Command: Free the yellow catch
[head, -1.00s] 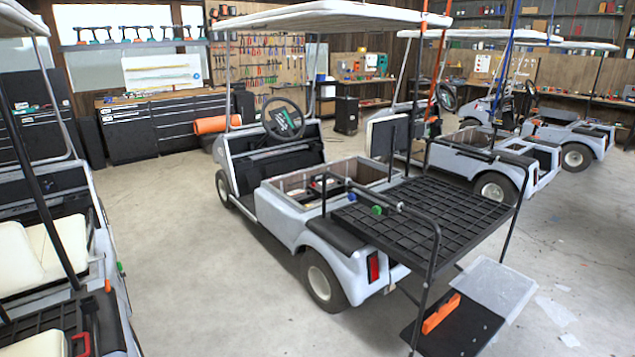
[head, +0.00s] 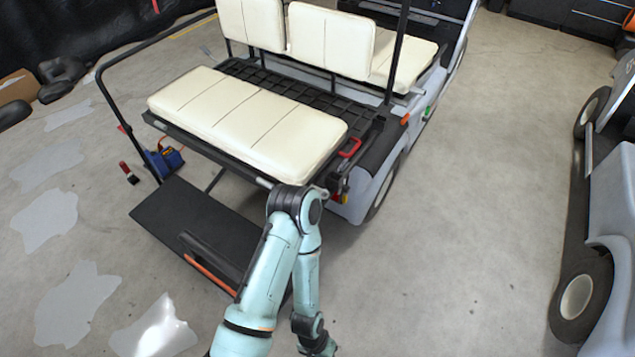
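A small yellow piece (head: 344,198), which may be the yellow catch, shows at the rear corner of the cart with cream seats. It sits below a red handle (head: 350,147), partly behind dark parts, and is too small to tell its state. One teal arm of mine comes in from the bottom, left of centre, and bends at an elbow just in front of that corner. Its dark end, my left gripper (head: 317,345), hangs low at the bottom edge, well apart from the yellow piece. Its fingers are not clear. My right gripper is not in view.
The cart's cream rear seat (head: 245,120) and dark footplate (head: 190,225) with an orange strip lie left of my arm. A blue box (head: 165,160) stands on the floor beyond. Another cart (head: 605,210) is at the right edge. The floor between the carts is clear.

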